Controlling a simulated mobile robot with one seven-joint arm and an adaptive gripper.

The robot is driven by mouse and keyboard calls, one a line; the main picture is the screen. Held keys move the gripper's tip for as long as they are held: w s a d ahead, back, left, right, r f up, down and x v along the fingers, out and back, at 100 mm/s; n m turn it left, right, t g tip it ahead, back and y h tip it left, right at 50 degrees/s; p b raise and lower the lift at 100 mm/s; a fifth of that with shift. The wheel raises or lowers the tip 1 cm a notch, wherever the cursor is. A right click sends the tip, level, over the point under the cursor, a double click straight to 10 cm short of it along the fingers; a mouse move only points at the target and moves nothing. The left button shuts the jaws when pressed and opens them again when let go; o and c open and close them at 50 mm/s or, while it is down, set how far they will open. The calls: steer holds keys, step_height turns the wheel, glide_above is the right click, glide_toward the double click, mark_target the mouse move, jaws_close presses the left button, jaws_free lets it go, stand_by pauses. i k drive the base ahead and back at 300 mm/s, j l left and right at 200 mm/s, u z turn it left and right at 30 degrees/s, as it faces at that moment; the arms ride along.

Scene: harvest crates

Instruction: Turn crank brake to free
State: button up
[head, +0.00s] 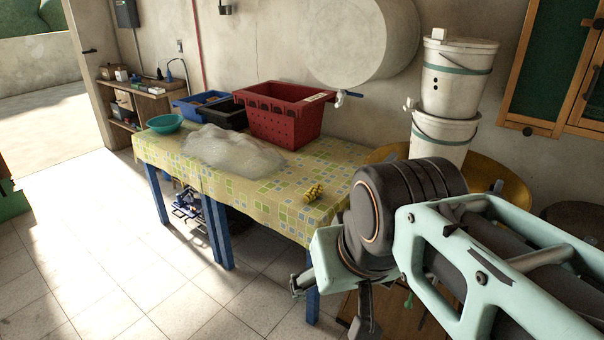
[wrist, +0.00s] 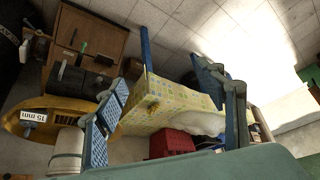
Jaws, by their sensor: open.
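My gripper (wrist: 163,76) is open and empty, its two blue-padded fingers wide apart in the wrist view. In the head view it shows at the lower middle (head: 330,300), in front of the table's near corner and partly hidden by my wrist. I cannot identify the crank brake for sure. In the tilted wrist view, a brown wooden box (wrist: 92,38) with dark rollers (wrist: 82,80) carries a small green-tipped lever (wrist: 84,47) and a grey part at its side (wrist: 38,47); these lie left of my fingers, apart from them. My arm mostly hides this machine in the head view.
A table with a patterned cloth (head: 225,190) holds a red crate (head: 285,118), clear plastic (head: 230,150), a teal bowl (head: 165,123) and a yellow object (head: 313,192). White buckets (head: 458,80) stand stacked behind my arm. A yellow basin (wrist: 18,118) sits beside the machine. Floor at left is clear.

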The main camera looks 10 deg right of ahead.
mark_target(409, 304)
steer(key=z, duration=0.95)
